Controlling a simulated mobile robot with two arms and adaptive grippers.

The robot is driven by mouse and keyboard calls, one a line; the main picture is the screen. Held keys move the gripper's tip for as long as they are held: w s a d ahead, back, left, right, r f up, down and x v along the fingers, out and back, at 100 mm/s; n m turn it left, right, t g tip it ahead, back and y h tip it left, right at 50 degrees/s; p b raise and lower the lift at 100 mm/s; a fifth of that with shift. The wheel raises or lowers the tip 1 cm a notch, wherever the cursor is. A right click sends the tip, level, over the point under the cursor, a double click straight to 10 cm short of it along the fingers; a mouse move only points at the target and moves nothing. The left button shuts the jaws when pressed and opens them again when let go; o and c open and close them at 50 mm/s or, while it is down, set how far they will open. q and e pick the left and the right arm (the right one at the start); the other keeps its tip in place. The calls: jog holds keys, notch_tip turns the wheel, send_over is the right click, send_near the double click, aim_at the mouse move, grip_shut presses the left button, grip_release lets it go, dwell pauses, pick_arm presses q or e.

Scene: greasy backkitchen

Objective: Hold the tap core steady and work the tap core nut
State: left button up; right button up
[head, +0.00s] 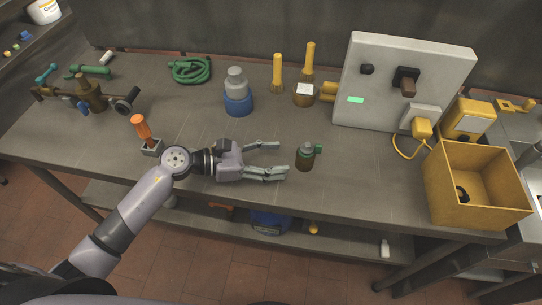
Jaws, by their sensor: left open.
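My left gripper (282,159) reaches over the table from the left. Its two fingers are apart with nothing between them, and they point right. Just beyond the fingertips stands a small dark upright piece (305,157) with a green part at its side; it looks like the tap core. A gap shows between it and the fingers. I cannot make out a nut on it at this size. A brass valve body (89,94) with pipe arms stands at the far left of the table. My right gripper is not in view.
A blue-and-grey bottle (238,95), a green coiled hose (190,70) and yellow-handled tools (277,72) stand behind. An orange-handled tool (142,128) stands left of my gripper. A grey panel box (402,60) and an open yellow bin (480,170) take the right side.

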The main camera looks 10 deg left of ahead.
aim_at(302, 159)
pick_arm(q)
jog(key=x, duration=0.7)
jog(key=shift+w+d, duration=0.1)
jog(key=shift+d, duration=0.2)
grip_shut()
dwell(0.9)
jog(key=shift+f, duration=0.2)
dwell(1.0)
